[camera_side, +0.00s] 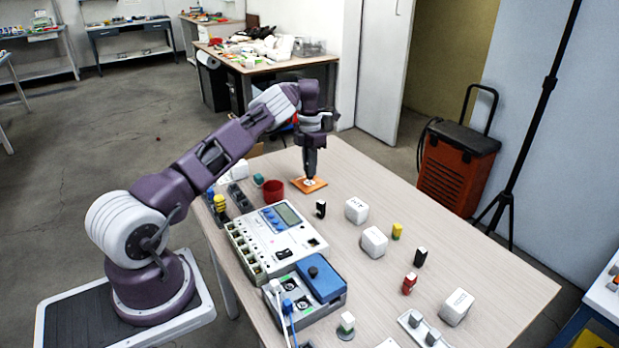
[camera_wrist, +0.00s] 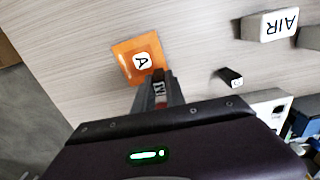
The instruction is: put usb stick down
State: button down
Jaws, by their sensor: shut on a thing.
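My gripper (camera_side: 310,176) points down over an orange square pad (camera_side: 297,182) at the far end of the table. The orange pad (camera_wrist: 127,56) bears a white label with the letter A. The stick is at the pad's near edge in the wrist view; I cannot tell whether it touches the pad.
A black stick (camera_side: 320,208) and a white AIR block (camera_side: 356,210) stand near the pad. A red cup (camera_side: 273,191) is left of it. A grey instrument box (camera_side: 275,242) fills the table's left side. Several small blocks stand front right; bare table lies right of the pad.

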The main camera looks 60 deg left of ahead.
jog(key=shift+f, duration=1.85)
jog(key=shift+f, duration=0.1)
jog(key=c, duration=1.4)
grip_release()
